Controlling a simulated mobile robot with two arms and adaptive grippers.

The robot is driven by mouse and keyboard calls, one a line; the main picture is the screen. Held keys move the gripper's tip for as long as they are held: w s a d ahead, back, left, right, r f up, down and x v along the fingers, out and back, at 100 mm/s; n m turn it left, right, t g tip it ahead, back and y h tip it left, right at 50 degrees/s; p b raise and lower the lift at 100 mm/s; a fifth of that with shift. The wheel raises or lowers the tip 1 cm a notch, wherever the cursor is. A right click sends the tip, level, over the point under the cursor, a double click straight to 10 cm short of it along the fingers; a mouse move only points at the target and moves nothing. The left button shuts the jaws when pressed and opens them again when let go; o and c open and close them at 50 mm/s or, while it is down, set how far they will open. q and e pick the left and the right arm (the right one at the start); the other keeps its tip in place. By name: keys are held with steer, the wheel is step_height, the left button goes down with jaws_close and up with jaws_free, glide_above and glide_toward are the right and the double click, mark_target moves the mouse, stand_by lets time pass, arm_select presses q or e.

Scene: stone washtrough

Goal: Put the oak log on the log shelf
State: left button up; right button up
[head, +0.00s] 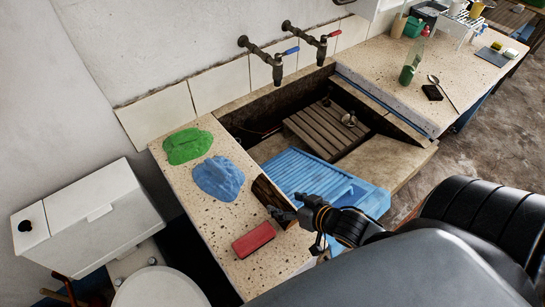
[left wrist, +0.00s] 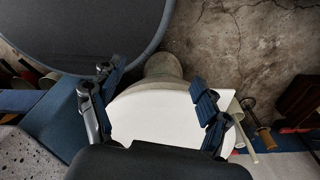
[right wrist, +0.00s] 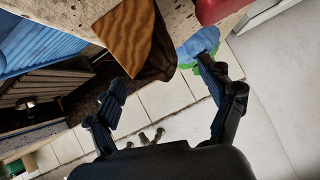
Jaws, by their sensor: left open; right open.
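The oak log (head: 268,190), brown with a dark side, lies on the speckled counter's edge beside the trough in the head view. In the right wrist view the log (right wrist: 127,32) shows at the top, with its brown wood grain and dark bark. My right gripper (head: 281,213) is at the log's near end in the head view. My left gripper (left wrist: 151,82) is open and empty above a white toilet. I cannot make out a log shelf.
A red block (head: 253,240), a blue cloth (head: 218,178) and a green cloth (head: 189,146) lie on the counter (head: 205,215). A blue ribbed drainer (head: 310,178) is right of the log. The toilet (left wrist: 170,115) stands below my left gripper.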

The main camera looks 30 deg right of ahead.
mark_target(276, 197)
steer(key=shift+p+x, duration=0.35)
steer(key=shift+x, duration=0.6)
steer(key=x, duration=0.3)
steer(key=shift+w+d+f, duration=0.15)
steer(key=shift+w, duration=0.25)
steer(key=shift+s, duration=0.1)
steer(key=shift+c, duration=1.1)
steer(key=c, duration=1.4)
arm_select(q)
steer(key=shift+w+a+r, duration=0.25)
steer(key=shift+w+r, duration=0.4)
steer(key=shift+w, duration=0.05)
arm_select(e)
jaws_close()
